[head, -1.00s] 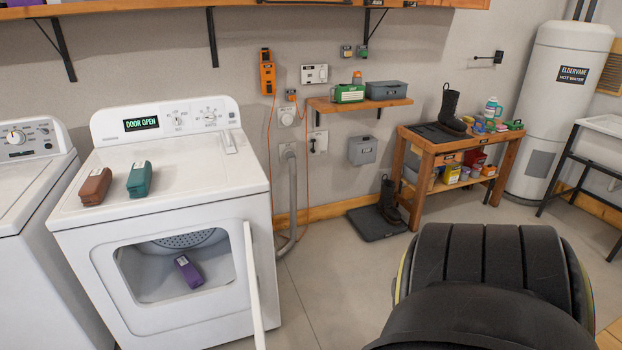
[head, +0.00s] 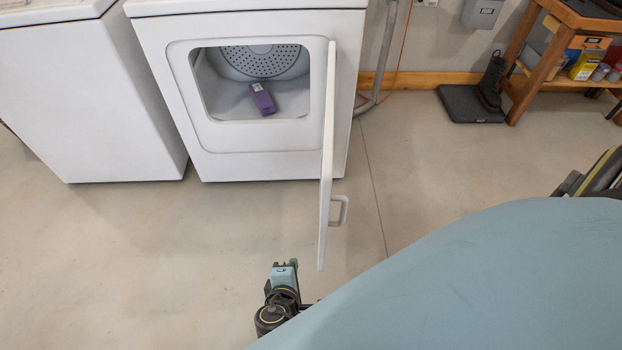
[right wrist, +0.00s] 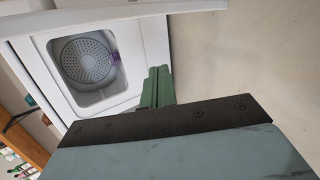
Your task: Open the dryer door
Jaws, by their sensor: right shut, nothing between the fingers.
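The white dryer (head: 250,165) stands at the upper middle of the head view. Its door (head: 328,140) is swung out, standing roughly edge-on to the head camera, with a handle (head: 341,211) on its right face. The opening is uncovered and shows the drum (head: 262,60) and a purple packet-like object (head: 262,98) inside. My right gripper (head: 293,263) is shut and empty, left of and nearer than the door's free edge, apart from it. In the right wrist view, its green fingers (right wrist: 156,88) are together, with the drum opening beyond. My left gripper is not seen.
A white machine (head: 90,100) stands left of the dryer. A wooden bench (head: 530,60) and a boot (head: 492,82) on a dark mat (head: 465,105) are at upper right. A grey hose (head: 387,60) runs by the wall. The floor (head: 130,260) in front is clear.

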